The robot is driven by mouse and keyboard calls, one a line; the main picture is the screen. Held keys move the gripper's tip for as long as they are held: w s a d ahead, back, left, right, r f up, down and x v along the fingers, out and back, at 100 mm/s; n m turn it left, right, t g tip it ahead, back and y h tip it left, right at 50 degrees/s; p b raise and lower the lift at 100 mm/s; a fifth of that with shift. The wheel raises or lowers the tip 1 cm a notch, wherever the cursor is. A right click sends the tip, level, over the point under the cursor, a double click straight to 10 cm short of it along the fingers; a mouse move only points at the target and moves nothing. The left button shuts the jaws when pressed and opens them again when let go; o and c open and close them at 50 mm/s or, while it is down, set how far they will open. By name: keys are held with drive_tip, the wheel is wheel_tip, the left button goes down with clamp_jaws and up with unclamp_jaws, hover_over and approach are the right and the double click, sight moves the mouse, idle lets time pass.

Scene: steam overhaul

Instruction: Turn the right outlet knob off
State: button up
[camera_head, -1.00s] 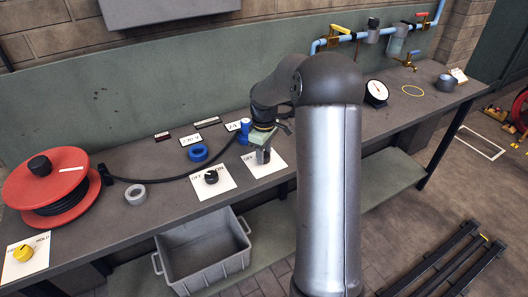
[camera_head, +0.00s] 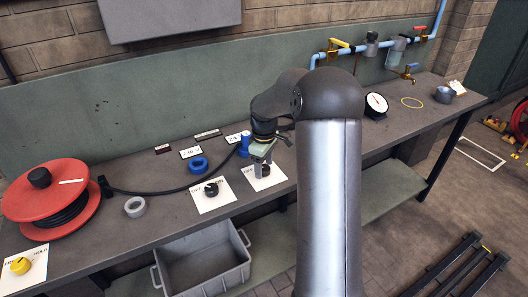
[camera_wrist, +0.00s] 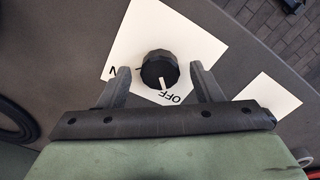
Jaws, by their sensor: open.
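The right outlet knob (camera_head: 266,171) is black and sits on a white plate (camera_head: 282,175) on the bench. In the wrist view the knob (camera_wrist: 160,70) shows a white pointer line, aimed at the printed word OFF. Part of an N shows on the other side, by the left finger. My gripper (camera_wrist: 158,80) is open, with one finger on each side of the knob and a visible gap to it. In the head view my gripper (camera_head: 262,168) hangs over the plate; its fingers partly cover the knob.
A similar black knob (camera_head: 211,188) on a white plate stands to the left. A red reel (camera_head: 52,200) is far left. A grey crate (camera_head: 203,262) is below the bench edge.

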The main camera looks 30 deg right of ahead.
sight(264, 167)
wheel_tip(264, 167, up, 17)
drive_tip(key=shift+b, duration=0.3)
drive_tip(key=shift+r, duration=0.1)
idle(0.4)
drive_tip(key=s+a+f+m, duration=0.2)
drive_tip(key=s+a, duration=0.8)
drive_tip(key=s+a+f+m, duration=0.1)
drive_tip(key=s+a+f, duration=0.1)
drive_tip(key=s, duration=0.4)
drive_tip(key=s+a+f+m, duration=0.2)
drive_tip(key=s+f, duration=0.1)
drive_tip(key=s, duration=0.4)
drive_tip(key=s+a+f+m, duration=0.2)
drive_tip(key=s+a+f, duration=0.1)
drive_tip(key=s, duration=0.4)
drive_tip(key=shift+s+f, duration=0.2)
drive_tip(key=shift+f, duration=0.1)
